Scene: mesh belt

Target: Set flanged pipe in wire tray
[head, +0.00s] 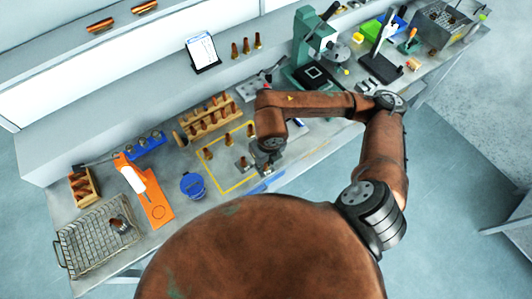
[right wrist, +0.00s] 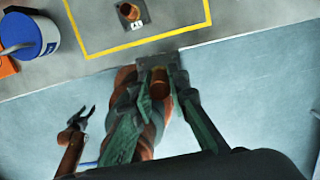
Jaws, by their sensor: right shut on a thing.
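My right gripper (head: 264,166) is at the front right of the yellow outline on the bench. In the right wrist view its green fingers are shut on a flanged pipe (right wrist: 158,87), a copper tube with a grey flange plate at its far end. In the head view the gripper mostly hides this pipe. The wire tray (head: 66,245) stands at the bench's left end, well away from the gripper, with one flanged pipe (head: 119,225) in it. My left gripper (right wrist: 80,117) shows small in the right wrist view, away from the bench, its jaws apart and empty.
Other flanged pipes (head: 207,154) stand inside the yellow outline (head: 222,189). A wooden rack (head: 208,121) stands behind.

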